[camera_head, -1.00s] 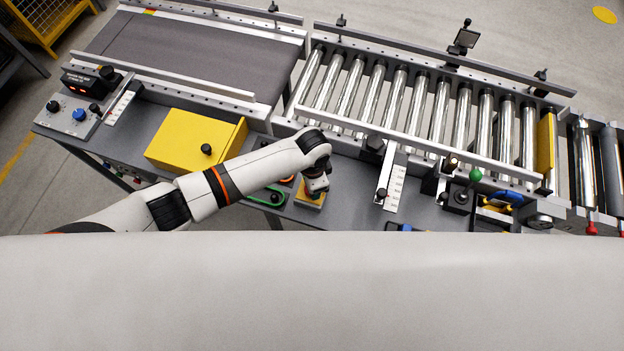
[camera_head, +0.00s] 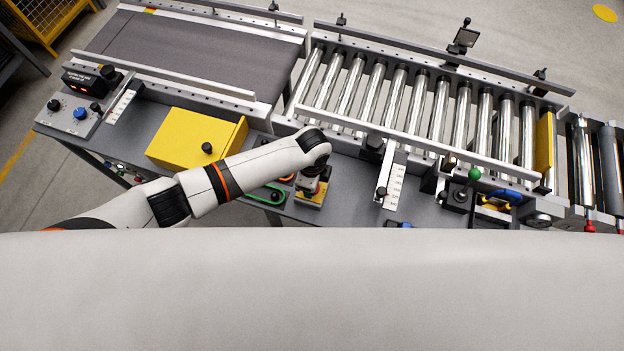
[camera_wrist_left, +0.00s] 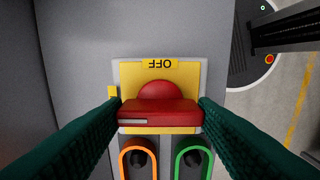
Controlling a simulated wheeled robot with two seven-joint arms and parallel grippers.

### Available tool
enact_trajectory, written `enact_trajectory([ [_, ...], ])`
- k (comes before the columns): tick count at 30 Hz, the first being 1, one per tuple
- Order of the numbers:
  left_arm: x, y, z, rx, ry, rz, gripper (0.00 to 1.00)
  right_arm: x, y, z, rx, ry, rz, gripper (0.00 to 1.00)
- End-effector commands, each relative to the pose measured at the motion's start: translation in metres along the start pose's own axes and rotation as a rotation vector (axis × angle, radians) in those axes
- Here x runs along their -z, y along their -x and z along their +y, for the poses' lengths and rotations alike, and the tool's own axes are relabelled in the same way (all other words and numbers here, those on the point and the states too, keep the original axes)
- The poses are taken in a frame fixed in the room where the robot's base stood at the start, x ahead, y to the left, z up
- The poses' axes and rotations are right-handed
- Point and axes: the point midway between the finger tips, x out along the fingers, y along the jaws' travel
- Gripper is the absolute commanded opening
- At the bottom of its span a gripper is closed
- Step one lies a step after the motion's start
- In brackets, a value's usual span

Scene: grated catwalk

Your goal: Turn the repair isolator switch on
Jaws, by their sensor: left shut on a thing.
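The repair isolator switch has a yellow plate (camera_wrist_left: 130,74) with a red rotary handle (camera_wrist_left: 158,112). An "OFF" label (camera_wrist_left: 160,64) reads upside down at the plate's upper edge in the left wrist view. The red handle's bar lies crosswise there, with a pale strip at its left end. My left gripper (camera_wrist_left: 160,116) is shut on this bar, one dark green finger at each end. In the head view the yellow plate (camera_head: 312,203) shows below my left gripper (camera_head: 311,184), which partly hides the handle. My right gripper is not in view.
Beside the switch are an orange-ringed control (camera_wrist_left: 137,160) and a green-ringed control (camera_wrist_left: 194,160). A yellow box (camera_head: 192,138) stands to the left on the bench. A scale plate with a black knob (camera_head: 392,185) lies to the right. Roller and belt conveyors run behind.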

Motion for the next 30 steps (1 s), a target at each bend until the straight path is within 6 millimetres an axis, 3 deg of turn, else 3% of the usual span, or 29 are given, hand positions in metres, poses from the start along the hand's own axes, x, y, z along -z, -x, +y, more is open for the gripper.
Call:
enact_trajectory([
  [14, -0.0002, 0.0003, 0.0003, -0.001, -0.016, -0.001, 0.3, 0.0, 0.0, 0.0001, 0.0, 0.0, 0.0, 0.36],
  [15, -0.0002, 0.0003, 0.0003, -0.001, -0.016, -0.001, 0.56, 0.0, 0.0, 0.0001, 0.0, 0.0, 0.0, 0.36],
  [18, -0.0002, 0.0003, 0.0002, -0.001, -0.016, -0.001, 0.72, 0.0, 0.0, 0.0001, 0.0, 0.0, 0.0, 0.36],
  [30, -0.0004, 0.0074, 0.0007, -0.002, -0.014, -0.002, 0.75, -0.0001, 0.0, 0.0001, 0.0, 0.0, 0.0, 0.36],
])
